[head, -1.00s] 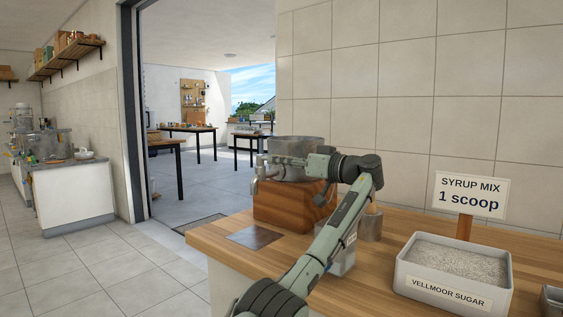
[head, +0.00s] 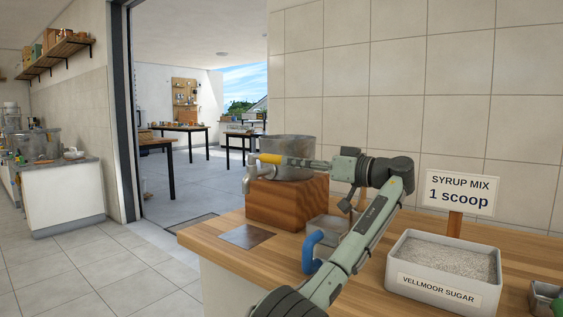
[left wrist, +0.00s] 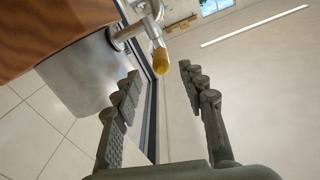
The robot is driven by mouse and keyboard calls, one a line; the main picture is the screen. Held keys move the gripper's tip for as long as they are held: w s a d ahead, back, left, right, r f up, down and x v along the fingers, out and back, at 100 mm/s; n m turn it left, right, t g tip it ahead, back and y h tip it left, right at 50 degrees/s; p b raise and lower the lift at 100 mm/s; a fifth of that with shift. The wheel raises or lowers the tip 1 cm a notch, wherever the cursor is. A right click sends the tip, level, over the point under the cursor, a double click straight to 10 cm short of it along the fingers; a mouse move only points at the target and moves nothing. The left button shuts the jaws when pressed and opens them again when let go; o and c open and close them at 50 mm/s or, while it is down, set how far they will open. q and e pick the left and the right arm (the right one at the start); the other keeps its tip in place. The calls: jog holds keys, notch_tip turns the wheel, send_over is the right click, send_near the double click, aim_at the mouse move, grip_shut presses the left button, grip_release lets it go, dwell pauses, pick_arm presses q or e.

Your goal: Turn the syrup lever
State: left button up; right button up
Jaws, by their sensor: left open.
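The syrup tank (head: 292,146) is a grey metal pot on a wooden block (head: 287,205), with a metal tap (head: 251,175) on its left side. The syrup lever (head: 268,158) has a yellow grip. In the left wrist view the lever (left wrist: 160,60) lies just past and between the fingertips, with no clear contact. My left gripper (head: 284,162) is open and empty, in front of the tank; its two spread fingers show in the wrist view (left wrist: 160,70). My right gripper is not in view.
A white tub of sugar (head: 432,285) and a sign (head: 458,192) stand at the right of the wooden counter (head: 210,238). A blue handle (head: 312,252) shows beside a grey container (head: 324,228).

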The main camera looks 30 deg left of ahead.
pick_arm(q)
jog(key=d, duration=0.4)
jog(key=shift+s, duration=0.25)
